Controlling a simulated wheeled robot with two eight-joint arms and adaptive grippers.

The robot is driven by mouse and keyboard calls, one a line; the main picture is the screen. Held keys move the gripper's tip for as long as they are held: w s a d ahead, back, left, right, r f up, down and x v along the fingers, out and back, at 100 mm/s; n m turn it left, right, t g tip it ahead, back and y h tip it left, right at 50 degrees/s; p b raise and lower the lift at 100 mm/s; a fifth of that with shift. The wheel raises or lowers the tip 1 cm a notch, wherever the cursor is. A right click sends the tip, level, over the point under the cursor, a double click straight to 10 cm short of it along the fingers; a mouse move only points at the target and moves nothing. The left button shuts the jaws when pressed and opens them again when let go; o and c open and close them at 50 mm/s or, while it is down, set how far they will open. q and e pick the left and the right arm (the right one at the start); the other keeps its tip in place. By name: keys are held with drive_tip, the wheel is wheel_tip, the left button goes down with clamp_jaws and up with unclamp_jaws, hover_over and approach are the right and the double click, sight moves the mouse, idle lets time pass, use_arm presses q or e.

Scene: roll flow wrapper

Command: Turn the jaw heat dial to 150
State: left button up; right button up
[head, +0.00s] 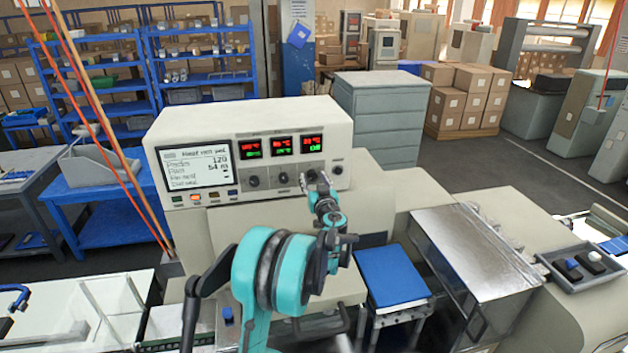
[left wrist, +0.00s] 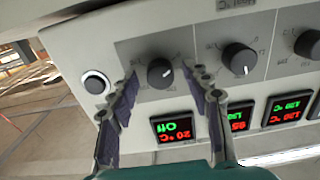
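The control panel (head: 220,125) carries three black dials in a row with a small display above each. My left gripper (head: 322,183) is at the rightmost dial (head: 312,176). In the left wrist view, where the panel appears upside down, that dial (left wrist: 160,73) lies between the tips of my left gripper (left wrist: 163,85). The fingers are open, with visible gaps to the dial. Its display (left wrist: 173,128) reads Off in green and about 20 °C in red. The neighbouring displays show higher values. The dial labels are too small to read, so I cannot tell which is jaw heat. My right gripper is out of view.
A round button (left wrist: 96,83) sits beside the dial, close to one finger. The middle dial (left wrist: 238,58) is beyond the other finger. A text screen (head: 195,167) is at the panel's left. A blue pad (head: 391,276) and a metal cover (head: 475,265) lie to the right.

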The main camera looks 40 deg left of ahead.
use_arm(q)
clamp_jaws()
